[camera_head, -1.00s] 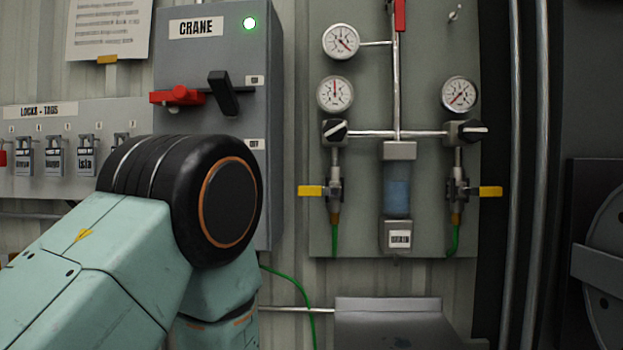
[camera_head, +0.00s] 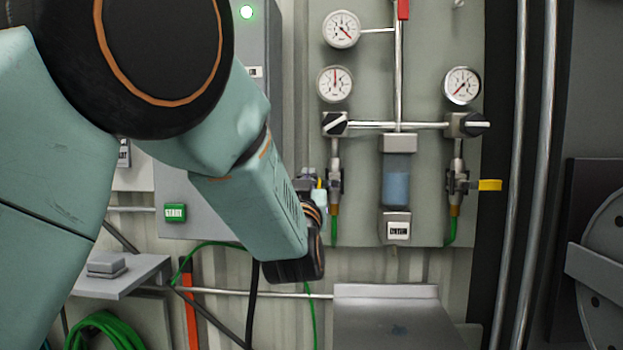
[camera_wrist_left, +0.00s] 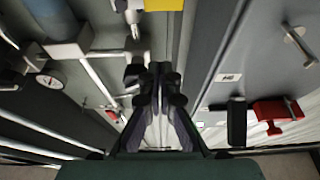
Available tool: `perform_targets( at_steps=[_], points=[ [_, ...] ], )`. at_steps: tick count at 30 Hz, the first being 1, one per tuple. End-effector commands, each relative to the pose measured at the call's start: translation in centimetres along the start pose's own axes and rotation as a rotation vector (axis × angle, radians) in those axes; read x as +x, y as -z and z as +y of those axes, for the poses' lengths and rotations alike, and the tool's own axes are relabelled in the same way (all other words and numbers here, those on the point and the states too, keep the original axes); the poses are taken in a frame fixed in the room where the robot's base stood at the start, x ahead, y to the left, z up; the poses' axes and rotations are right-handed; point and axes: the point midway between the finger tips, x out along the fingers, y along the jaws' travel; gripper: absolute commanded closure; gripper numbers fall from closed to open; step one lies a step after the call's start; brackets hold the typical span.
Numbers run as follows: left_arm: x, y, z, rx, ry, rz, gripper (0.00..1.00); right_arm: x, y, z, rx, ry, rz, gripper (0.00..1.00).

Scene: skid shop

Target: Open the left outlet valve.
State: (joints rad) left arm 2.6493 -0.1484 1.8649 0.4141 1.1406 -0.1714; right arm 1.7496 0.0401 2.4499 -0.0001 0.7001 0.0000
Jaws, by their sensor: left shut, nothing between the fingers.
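The left outlet valve (camera_head: 335,182) is on the grey panel, below the left regulator, with a green hose under it. Its yellow handle is mostly hidden behind my left gripper (camera_head: 310,184) in the head view. In the left wrist view the yellow handle (camera_wrist_left: 163,5) is cut off by the top edge, beyond the fingertips. My left gripper is shut and empty, also seen in the left wrist view (camera_wrist_left: 160,72). I cannot tell whether it touches the handle. My right gripper is not in view.
The right outlet valve (camera_head: 458,182) has its yellow handle (camera_head: 489,185) pointing sideways to the right. Gauges and a clear blue filter bowl (camera_head: 396,180) are on the panel. A metal shelf (camera_head: 385,300) stands below.

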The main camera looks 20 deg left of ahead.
Motion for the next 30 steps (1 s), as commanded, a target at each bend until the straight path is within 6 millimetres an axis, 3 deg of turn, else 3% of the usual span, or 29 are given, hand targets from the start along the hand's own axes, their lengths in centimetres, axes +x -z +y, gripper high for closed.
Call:
perform_targets(
  at_steps=[8,27,29,30],
  points=[
    [0.5,-0.1,0.0,-0.002,-0.001,-0.004,1.0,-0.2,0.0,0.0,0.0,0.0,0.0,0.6],
    [9.7,0.0,0.0,-0.002,0.0,-0.003,1.0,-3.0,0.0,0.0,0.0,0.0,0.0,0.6],
    [10.2,-0.2,0.0,0.0,-0.001,-0.005,1.0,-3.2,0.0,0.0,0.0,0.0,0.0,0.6],
    [9.7,-1.2,0.0,0.002,-0.002,-0.009,1.0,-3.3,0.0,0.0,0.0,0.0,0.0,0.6]
  ],
)
